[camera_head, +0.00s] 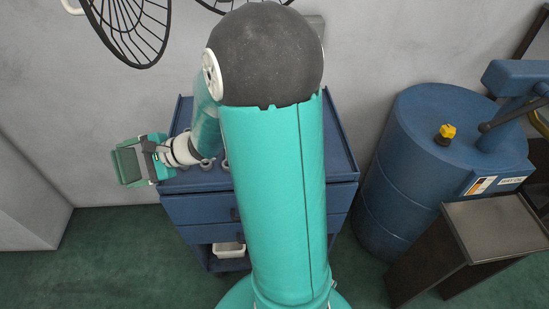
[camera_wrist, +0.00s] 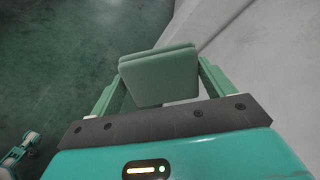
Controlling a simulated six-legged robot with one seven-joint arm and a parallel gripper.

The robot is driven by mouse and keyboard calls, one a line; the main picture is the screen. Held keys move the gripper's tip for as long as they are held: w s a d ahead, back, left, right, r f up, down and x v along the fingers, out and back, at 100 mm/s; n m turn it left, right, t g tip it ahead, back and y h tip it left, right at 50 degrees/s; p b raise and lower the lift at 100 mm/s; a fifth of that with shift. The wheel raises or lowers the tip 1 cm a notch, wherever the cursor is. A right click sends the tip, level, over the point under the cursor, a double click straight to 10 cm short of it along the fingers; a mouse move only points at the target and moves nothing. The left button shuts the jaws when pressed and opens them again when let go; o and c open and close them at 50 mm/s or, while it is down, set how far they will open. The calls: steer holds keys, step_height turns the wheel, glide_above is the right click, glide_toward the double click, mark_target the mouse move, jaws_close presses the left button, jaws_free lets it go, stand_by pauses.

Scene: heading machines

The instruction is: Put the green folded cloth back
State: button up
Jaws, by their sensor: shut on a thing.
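The green folded cloth (camera_wrist: 160,78) is a flat, square, layered pad. In the wrist view it sits between the two green fingers of my gripper (camera_wrist: 160,90), which is shut on it. In the head view the cloth (camera_head: 127,165) is at the left, held by my gripper (camera_head: 132,162). It is in the air, left of the blue tool cabinet (camera_head: 340,150), over the green floor. My arm covers the middle of the cabinet top.
A blue drum (camera_head: 400,170) with a yellow knob (camera_head: 446,132) stands right of the cabinet. A dark metal stand (camera_head: 500,228) is in front of it. Several small grey round items lie on the cabinet top. A white bin (camera_head: 229,249) sits on the lower shelf. Black wire hoops (camera_head: 150,40) hang on the wall.

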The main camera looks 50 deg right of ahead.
mark_target(130, 182)
steer(key=s+g, duration=0.1)
steer(key=s+n+g, duration=0.1)
steer(key=s+g, duration=0.1)
steer(key=s+n+g, duration=0.1)
steer(key=shift+s+a+r+h, duration=0.2)
steer(key=shift+s+a+h, duration=0.1)
steer(key=shift+h, duration=0.1)
steer(key=s+d+r+m+g+h, duration=0.2)
steer(key=s+d+g+h, duration=0.65)
steer(key=s+d, duration=1)
steer(key=shift+t, duration=0.45)
steer(key=w+d+f, duration=0.1)
steer(key=d+f, duration=0.2)
steer(key=d, duration=0.1)
steer(key=w+d+f, duration=0.1)
steer(key=d+f, duration=0.2)
steer(key=d, duration=0.1)
steer(key=w+d+f, duration=0.1)
steer(key=d+f, duration=0.2)
steer(key=d, duration=0.1)
steer(key=shift+d+f, duration=0.2)
steer(key=shift+d, duration=0.15)
steer(key=shift+w+d+f, duration=0.1)
steer(key=shift+d+f, duration=0.2)
steer(key=shift+f, duration=0.1)
step_height(130, 182, down, 3)
steer(key=shift+d+f, duration=0.1)
steer(key=shift+d, duration=0.05)
